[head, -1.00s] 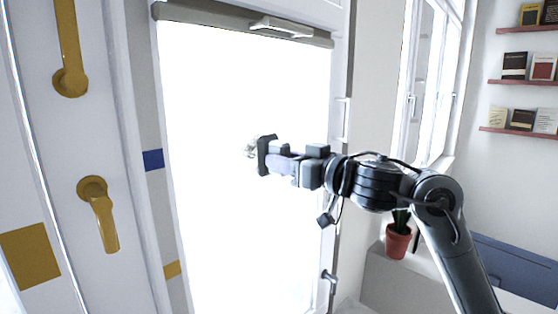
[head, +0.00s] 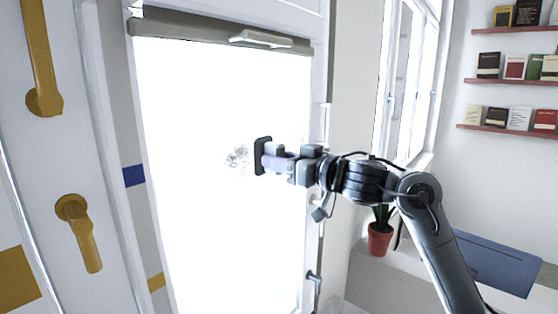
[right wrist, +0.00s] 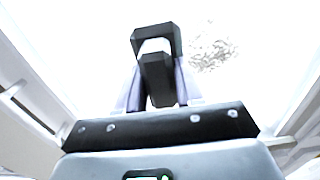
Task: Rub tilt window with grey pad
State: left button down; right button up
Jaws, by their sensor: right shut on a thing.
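The tilt window (head: 195,110) is a tall, bright white pane filling the middle of the head view. A speckled grey smudge (head: 237,158) is on it, and also shows in the right wrist view (right wrist: 212,50). My right gripper (head: 275,161) is shut on the dark grey pad (head: 261,156) by its handle. The pad stands upright, facing the pane, just right of the smudge. I cannot tell whether it touches the glass. In the right wrist view the pad (right wrist: 156,32) is beyond the fingers, left of the smudge. My left gripper is not in view.
A window handle (head: 313,279) sits low on the frame's right side. A grey roller blind (head: 190,34) spans the top. A potted plant (head: 380,238) stands on a ledge below my right arm. A door with a brass handle (head: 78,232) is at left.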

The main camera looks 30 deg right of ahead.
jog(key=shift+a+r, duration=0.1)
jog(key=shift+r, duration=0.2)
jog(key=shift+s+a+p, duration=0.15)
jog(key=shift+s+a, duration=0.1)
jog(key=shift+a, duration=0.35)
jog(key=shift+s+a+p, duration=0.1)
jog(key=shift+s+a, duration=0.15)
jog(key=shift+a, duration=0.4)
jog(key=shift+s+a+p, duration=0.15)
jog(key=shift+s+a, duration=0.1)
jog(key=shift+a, duration=0.35)
jog(key=shift+s+a+p, duration=0.45)
jog(key=shift+s+a, duration=0.05)
jog(key=shift+a, duration=0.7)
jog(key=shift+s+a+p, duration=0.4)
jog(key=shift+s+a, duration=0.05)
jog(key=shift+a, duration=0.8)
jog(key=shift+s+a+p, duration=0.45)
jog(key=shift+s+a, duration=0.05)
jog(key=shift+a, duration=0.7)
jog(key=shift+w+d+r+p, duration=0.3)
jog(key=shift+d+p, duration=0.15)
jog(key=shift+d, duration=0.2)
jog(key=shift+w+d+r+p, duration=0.15)
jog(key=shift+w+d+p, duration=0.1)
jog(key=shift+d+p, duration=0.35)
jog(key=shift+w+d+r+p, duration=0.25)
jog(key=shift+w+d+p, duration=0.05)
jog(key=shift+d, duration=0.45)
